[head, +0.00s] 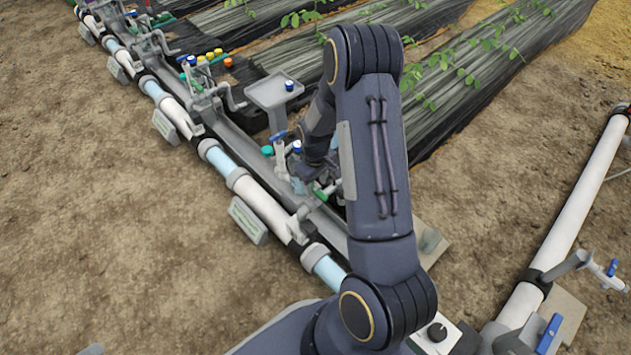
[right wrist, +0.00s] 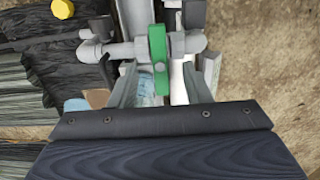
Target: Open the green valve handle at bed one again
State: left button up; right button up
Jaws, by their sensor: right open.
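The green valve handle (right wrist: 158,48) shows in the right wrist view, its long side running up and down the picture. It lies across a grey pipe fitting (right wrist: 122,50) that runs left to right. My right gripper (right wrist: 160,76) is open, with one finger on each side of the handle's lower end and a gap to it on both sides. In the head view part of a green handle (head: 321,193) shows beside my right gripper (head: 312,178), which my own arm mostly hides. My left gripper is not in view.
A white and clear main pipe (head: 262,205) runs diagonally with several valve branches and label plates (head: 248,220). A small grey tray (head: 274,92) stands behind the gripper. A blue-handled valve (head: 278,137) is close to its left. Covered plant beds (head: 450,80) lie beyond; bare soil is left.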

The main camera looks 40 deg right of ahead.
aim_at(315, 190)
jog(key=shift+f+b, duration=1.65)
jog(key=shift+f, duration=0.65)
jog(key=shift+c, duration=0.3)
